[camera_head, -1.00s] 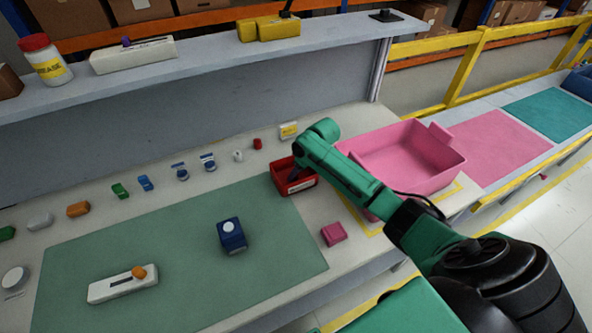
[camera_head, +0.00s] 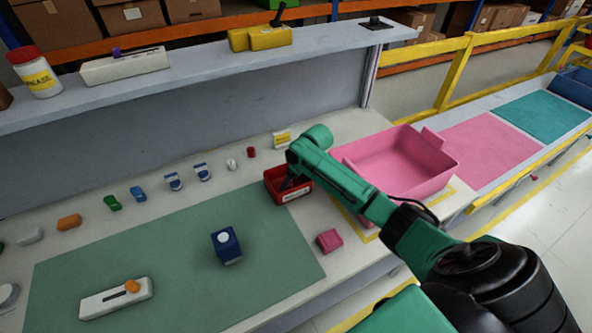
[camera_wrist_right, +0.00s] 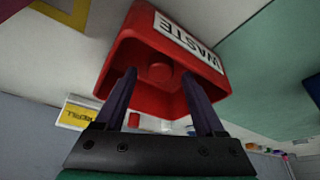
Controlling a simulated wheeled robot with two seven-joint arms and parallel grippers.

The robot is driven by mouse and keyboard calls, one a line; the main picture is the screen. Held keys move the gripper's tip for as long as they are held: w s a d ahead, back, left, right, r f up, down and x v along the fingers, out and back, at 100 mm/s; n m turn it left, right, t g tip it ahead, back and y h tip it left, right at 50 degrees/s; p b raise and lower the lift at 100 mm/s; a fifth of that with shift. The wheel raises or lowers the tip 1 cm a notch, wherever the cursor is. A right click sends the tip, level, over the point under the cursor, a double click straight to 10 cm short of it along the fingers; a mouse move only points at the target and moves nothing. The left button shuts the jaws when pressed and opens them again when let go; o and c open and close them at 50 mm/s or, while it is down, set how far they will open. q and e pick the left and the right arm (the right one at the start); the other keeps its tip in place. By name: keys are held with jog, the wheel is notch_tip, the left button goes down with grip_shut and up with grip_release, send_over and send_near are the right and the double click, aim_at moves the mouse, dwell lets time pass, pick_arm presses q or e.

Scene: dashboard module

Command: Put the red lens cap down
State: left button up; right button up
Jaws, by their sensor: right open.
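My right gripper (camera_wrist_right: 162,105) is open, its two dark fingers apart with nothing between their tips. It reaches into the opening of the red bin labelled WASTE (camera_wrist_right: 205,75). A round red piece, which looks like the red lens cap (camera_wrist_right: 158,71), lies inside the bin just beyond the fingertips. In the head view the red bin (camera_head: 273,184) stands at the back right corner of the green mat, with my right arm over it and the cap hidden. My left gripper is out of view.
A small red cylinder (camera_head: 251,152) stands behind the bin, near a yellow-labelled REFILL box (camera_head: 282,139). A pink tray (camera_head: 446,160) is close on the right, a pink block (camera_head: 329,240) in front. A blue block (camera_head: 227,246) sits on the green mat (camera_head: 175,272).

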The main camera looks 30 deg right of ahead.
jog(key=v, duration=1.1)
jog(key=shift+s+r+b, duration=0.2)
jog(key=shift+r+b, duration=0.15)
jog(key=shift+b, duration=0.1)
jog(key=shift+f, duration=0.15)
